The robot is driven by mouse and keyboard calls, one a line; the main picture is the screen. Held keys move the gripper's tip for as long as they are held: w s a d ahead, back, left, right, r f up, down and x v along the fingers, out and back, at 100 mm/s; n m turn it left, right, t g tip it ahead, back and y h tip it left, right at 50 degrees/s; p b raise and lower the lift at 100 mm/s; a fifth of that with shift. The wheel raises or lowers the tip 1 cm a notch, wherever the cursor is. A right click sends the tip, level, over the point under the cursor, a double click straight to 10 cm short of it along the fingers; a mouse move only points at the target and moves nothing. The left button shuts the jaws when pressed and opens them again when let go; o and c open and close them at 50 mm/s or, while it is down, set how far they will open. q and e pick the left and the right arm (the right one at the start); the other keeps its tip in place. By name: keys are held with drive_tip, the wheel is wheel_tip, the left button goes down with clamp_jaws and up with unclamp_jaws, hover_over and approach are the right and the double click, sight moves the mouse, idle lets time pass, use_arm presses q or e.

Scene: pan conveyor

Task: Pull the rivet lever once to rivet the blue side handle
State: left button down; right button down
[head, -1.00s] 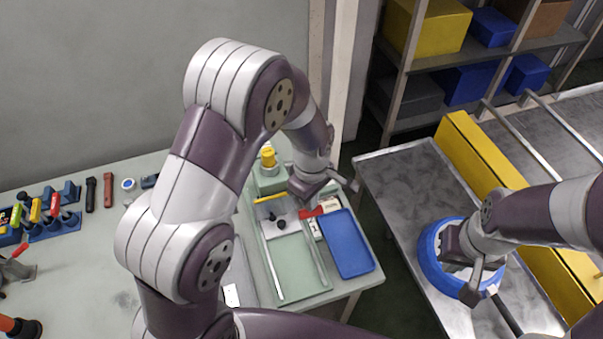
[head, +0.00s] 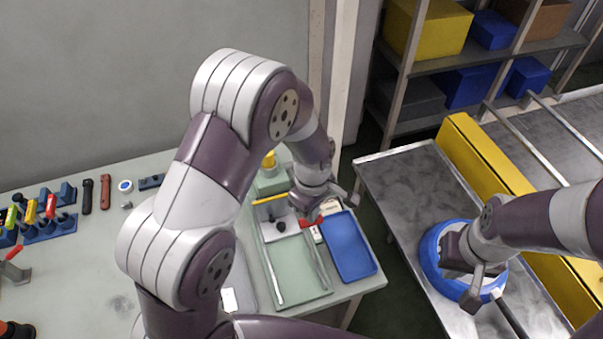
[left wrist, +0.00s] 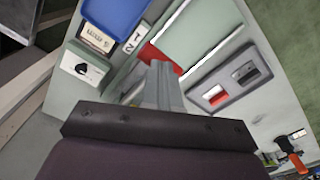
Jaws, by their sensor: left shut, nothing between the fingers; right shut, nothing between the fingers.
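A red part (head: 308,221), possibly the rivet lever's grip, shows at the right of the green fixture (head: 300,280); my left gripper partly hides it. My left gripper (head: 338,200) is shut and empty, just above or beside it; contact cannot be told. In the left wrist view the shut fingers (left wrist: 160,85) cross in front of the red part (left wrist: 155,58). A round blue pan (head: 432,273) with a dark long handle (head: 510,318) lies on the metal table. My right gripper (head: 478,270) is shut and empty over the pan. I cannot make out a blue side handle.
A blue tray (head: 350,250) lies right of the fixture. A yellow-topped post (head: 268,160) stands behind it. A yellow rail (head: 470,145) borders the conveyor. Tools and coloured pieces (head: 45,215) sit at the bench's left. A gap separates the bench from the metal table (head: 400,180).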

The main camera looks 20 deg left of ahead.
use_arm(q)
wheel_tip(320, 180, up, 20)
drive_tip(key=p, duration=1.7)
drive_tip(key=shift+s+d, duration=0.3)
drive_tip(key=shift+s, duration=0.15)
drive_tip(key=shift+r, duration=0.1)
drive_tip(key=s+a+f+m+t+b, duration=0.1)
drive_tip(key=s+a+f+m+b, duration=0.7)
drive_tip(key=m+b, duration=0.5)
wheel_tip(320, 180, down, 3)
drive_tip(key=s+b, duration=0.1)
drive_tip(key=b, duration=0.3)
drive_tip(key=shift+s+a, duration=0.25)
drive_tip(key=shift+s, duration=0.15)
